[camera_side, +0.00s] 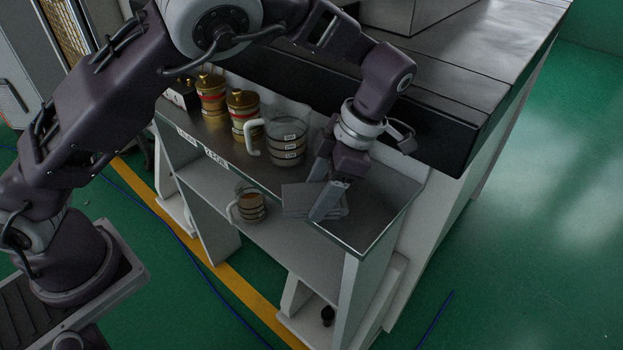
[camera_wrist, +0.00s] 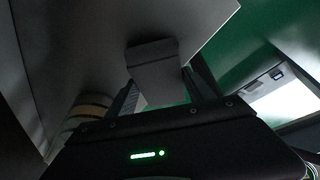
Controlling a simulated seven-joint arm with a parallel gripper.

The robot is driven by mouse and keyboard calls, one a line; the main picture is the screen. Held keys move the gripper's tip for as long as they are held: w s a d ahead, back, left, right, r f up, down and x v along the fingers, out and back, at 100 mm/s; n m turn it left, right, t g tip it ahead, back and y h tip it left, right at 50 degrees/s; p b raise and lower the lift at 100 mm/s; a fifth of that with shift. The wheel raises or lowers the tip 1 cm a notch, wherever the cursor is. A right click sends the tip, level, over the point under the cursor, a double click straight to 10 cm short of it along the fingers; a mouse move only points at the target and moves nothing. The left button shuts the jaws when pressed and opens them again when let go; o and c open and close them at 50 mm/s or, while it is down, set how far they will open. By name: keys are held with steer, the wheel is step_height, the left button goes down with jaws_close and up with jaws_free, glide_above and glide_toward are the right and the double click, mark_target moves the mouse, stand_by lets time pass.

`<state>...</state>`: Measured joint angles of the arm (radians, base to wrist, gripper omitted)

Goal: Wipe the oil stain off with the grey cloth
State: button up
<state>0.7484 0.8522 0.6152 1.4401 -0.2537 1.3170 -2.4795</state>
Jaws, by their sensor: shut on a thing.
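The grey cloth (camera_side: 299,198) is a folded, flat piece at the front edge of the metal shelf top in the side view. My gripper (camera_side: 318,197) points down at it, with its fingers shut on the cloth. In the wrist view the cloth (camera_wrist: 153,55) shows between the two fingers of my gripper (camera_wrist: 158,78), against a plain grey surface. I cannot tell whether the cloth touches the shelf top. I cannot make out an oil stain in either view; the cloth and gripper hide part of the surface.
A clear measuring jug (camera_side: 287,141) stands left of my gripper, beside gold-topped cans (camera_side: 243,110). A smaller jug with amber liquid (camera_side: 250,207) sits lower, on the shelf below. A dark bench (camera_side: 440,115) rises behind. The shelf top's right end (camera_side: 385,205) is clear.

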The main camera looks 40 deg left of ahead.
steer(key=shift+d, duration=1)
steer(key=shift+a, duration=1.95)
steer(key=shift+r, duration=4.1)
